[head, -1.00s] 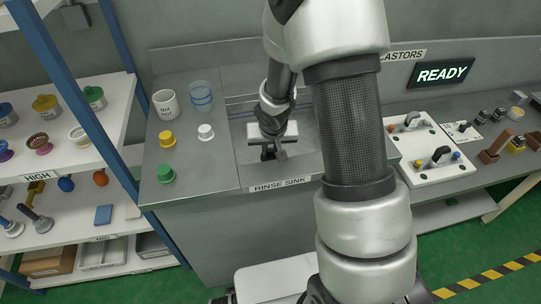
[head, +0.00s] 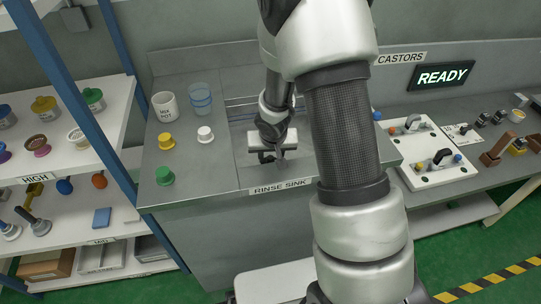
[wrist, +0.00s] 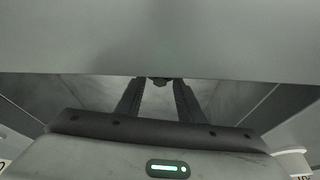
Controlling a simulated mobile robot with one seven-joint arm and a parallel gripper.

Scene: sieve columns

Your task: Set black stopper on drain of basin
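My gripper (head: 272,158) is low over the rinse sink basin (head: 240,145) in the head view, near its front edge. The wrist view shows its two fingers (wrist: 160,88) apart from each other. A small dark piece (wrist: 160,81) shows between the fingertips and may be the black stopper. Whether the fingers press on it or stand clear of it I cannot tell. A large grey surface cuts off the view just beyond the fingertips. The drain is hidden, and I see no black stopper standing on the counter.
A yellow stopper (head: 166,140), a white stopper (head: 205,134) and a green stopper (head: 165,176) stand on the counter left of the sink. A white mug (head: 165,105) and a blue clear cup (head: 200,99) stand behind them. A loaded shelf (head: 95,205) is at the left.

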